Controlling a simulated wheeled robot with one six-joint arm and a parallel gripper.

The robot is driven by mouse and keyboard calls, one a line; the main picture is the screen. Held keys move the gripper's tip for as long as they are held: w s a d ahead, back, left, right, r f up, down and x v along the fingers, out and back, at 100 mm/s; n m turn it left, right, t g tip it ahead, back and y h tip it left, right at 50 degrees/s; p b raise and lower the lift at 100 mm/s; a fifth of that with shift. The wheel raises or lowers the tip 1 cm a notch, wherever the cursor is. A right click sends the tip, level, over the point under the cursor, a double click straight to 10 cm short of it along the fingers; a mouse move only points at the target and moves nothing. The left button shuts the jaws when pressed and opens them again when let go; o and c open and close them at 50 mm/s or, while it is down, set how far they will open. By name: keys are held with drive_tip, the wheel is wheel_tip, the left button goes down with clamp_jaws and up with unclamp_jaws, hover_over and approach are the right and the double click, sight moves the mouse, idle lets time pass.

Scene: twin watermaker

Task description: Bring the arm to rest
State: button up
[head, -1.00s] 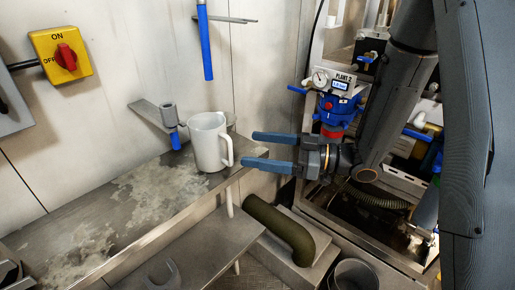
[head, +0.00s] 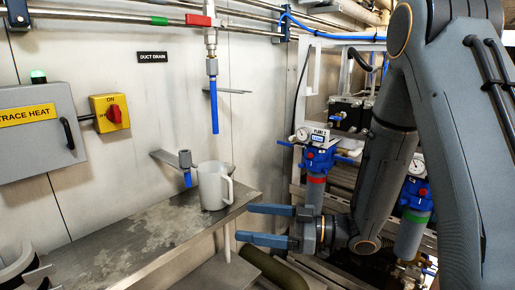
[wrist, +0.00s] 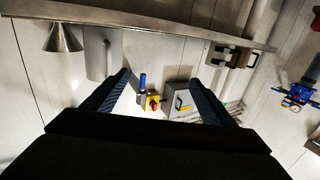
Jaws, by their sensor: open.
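My gripper (head: 243,223) is open and empty, its two blue-grey fingers pointing left in the head view. It is just right of and slightly lower than a pale mug (head: 211,187), apart from it in the picture. The mug stands upright near the right end of a metal bench, its handle to the right. My arm is bent, with its elbow high at the right of the head view. In the wrist view, the open fingers (wrist: 160,78) have nothing between them; the wall shows beyond, upside down.
The metal bench (head: 130,236) runs along the wall. A blue-ended drain pipe (head: 214,110) hangs above the mug. A grey trace heat box (head: 37,130) and yellow switch (head: 110,113) are on the wall. Blue filter housings (head: 318,160) and pipework stand close behind my arm.

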drive_tip(key=w+d+f+m+t+h, duration=0.45)
drive_tip(key=w+h, duration=0.25)
drive_tip(key=w, duration=0.2)
drive_tip(key=s+d+f+m+h, duration=0.2)
drive_tip(key=d+m+h, duration=0.45)
drive_tip(key=d, duration=0.65)
drive_tip(key=s+d+m+g+h, duration=0.2)
drive_tip(key=s+g, duration=0.6)
drive_tip(key=s, duration=1.3)
drive_tip(key=m+h, duration=0.2)
drive_tip(key=shift+d+r+m, duration=0.15)
drive_tip(key=shift+m, duration=0.15)
drive_tip(key=shift+s, duration=0.1)
